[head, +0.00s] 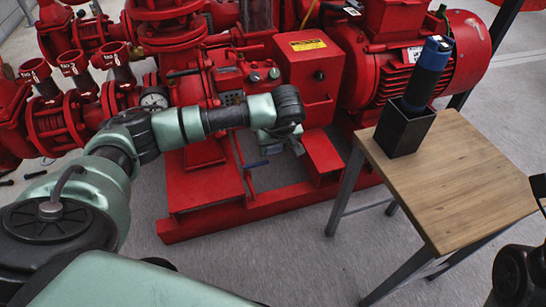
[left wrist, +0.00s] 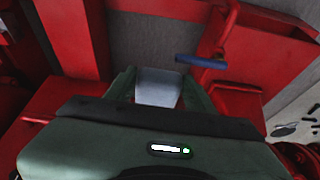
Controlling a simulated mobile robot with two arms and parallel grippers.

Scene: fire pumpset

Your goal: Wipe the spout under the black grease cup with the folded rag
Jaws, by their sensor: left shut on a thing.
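My left gripper (head: 281,142) reaches in front of the red pumpset (head: 215,185), low beside its red box. In the left wrist view its two green fingers are shut on a pale grey-blue folded piece, the folded rag (left wrist: 158,87). A blue lever handle (left wrist: 202,61) shows just ahead and to the right of the rag, apart from it; it also shows in the head view (head: 257,164). I cannot make out the black grease cup or its spout; the gripper and arm cover part of that area. My right gripper is not clearly in view.
A wooden table (head: 480,170) stands at the right, holding a square black holder (head: 404,130) with a blue and black cylindrical tool (head: 428,70) upright in it. The red motor (head: 440,60) is behind it. Grey floor (head: 290,250) is open in front of the red base.

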